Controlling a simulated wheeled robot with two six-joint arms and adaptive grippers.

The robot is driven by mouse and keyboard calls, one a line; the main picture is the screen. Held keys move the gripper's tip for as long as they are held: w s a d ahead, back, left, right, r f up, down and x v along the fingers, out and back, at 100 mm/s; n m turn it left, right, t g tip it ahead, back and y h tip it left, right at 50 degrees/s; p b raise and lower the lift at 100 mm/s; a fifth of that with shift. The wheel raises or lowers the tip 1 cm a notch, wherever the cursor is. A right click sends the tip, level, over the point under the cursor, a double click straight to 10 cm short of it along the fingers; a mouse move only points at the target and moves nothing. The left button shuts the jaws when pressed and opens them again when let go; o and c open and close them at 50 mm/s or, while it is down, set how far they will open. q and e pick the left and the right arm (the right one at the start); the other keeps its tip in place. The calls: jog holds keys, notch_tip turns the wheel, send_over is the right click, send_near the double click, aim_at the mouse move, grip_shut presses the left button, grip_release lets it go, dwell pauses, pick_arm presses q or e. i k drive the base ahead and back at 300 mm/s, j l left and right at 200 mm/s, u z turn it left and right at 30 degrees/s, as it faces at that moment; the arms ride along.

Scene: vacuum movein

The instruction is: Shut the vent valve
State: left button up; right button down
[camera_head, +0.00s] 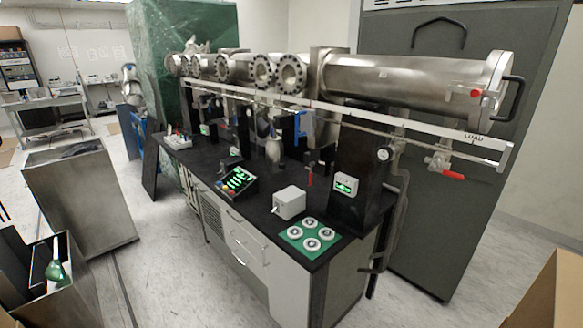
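A small metal valve with a red lever (453,175) hangs below the right end of a long steel chamber (405,78). Its lever points right and slightly down. A second red handle (310,178) hangs upright lower down, above the bench, left of a box with a green display. I cannot tell from labels which of them is the vent valve. Neither of my grippers shows in the head view.
A black-topped bench (262,213) under the chamber holds a lit green keypad (238,181), a white box (289,203) and a green mat (293,233) with round parts. A dark cabinet (470,225) stands behind. Bare floor (185,270) lies in front; a cardboard box (553,295) is lower right.

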aim_at(432, 166)
jog(key=l+z, duration=0.1)
jog(key=z, duration=0.3)
jog(key=i+l+z, duration=0.1)
jog(key=z, duration=0.3)
jog(key=i+z, duration=0.1)
jog(key=z, duration=0.3)
jog(key=i+l+z, duration=0.1)
jog(key=z, duration=0.3)
